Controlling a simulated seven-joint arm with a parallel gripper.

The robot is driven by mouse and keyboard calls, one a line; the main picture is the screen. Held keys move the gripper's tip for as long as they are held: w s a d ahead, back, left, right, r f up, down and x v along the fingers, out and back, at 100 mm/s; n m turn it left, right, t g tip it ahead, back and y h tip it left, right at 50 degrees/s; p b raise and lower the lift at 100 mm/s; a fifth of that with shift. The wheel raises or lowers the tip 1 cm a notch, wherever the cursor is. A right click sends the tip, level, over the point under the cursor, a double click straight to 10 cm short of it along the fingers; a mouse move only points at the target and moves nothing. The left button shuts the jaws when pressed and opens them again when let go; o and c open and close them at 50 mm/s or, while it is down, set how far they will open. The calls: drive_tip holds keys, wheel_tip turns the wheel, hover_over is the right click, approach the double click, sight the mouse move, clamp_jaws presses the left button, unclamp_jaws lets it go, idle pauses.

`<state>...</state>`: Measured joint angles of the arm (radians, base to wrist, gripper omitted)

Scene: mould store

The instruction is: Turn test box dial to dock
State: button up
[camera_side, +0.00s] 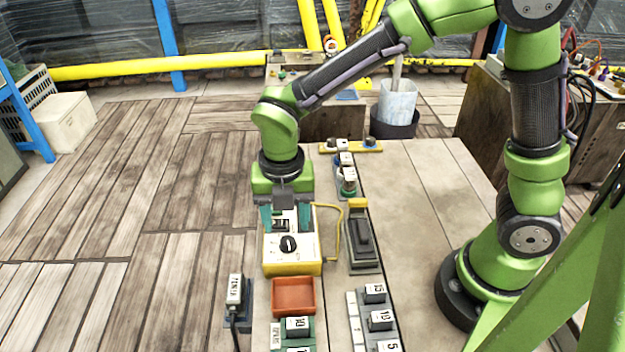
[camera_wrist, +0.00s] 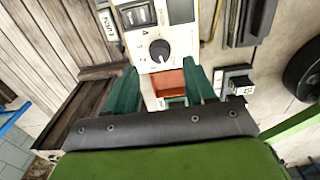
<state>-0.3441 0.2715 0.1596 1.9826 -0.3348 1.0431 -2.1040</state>
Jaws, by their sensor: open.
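The test box (camera_side: 292,268) is a yellow case with a white face, standing on the table in the side view. Its black round dial (camera_side: 289,243) is near the middle of the face. The test box also shows in the wrist view (camera_wrist: 183,42), with the dial (camera_wrist: 160,50) beyond my fingertips. My gripper (camera_side: 285,220) has green fingers spread apart over the back part of the box. In the wrist view my gripper (camera_wrist: 162,78) is empty, and the dial is not between its fingers.
A yellow cable (camera_side: 338,235) loops at the box's right, beside a grey and black device (camera_side: 361,240). An orange tray (camera_side: 293,296) lies in front of the box, with labelled blocks (camera_side: 380,319) nearby. A black labelled unit (camera_side: 237,298) stands at left. The table right of the device is bare.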

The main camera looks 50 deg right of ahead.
sight(288, 240)
drive_tip(key=shift+f, duration=2.3)
clamp_jaws()
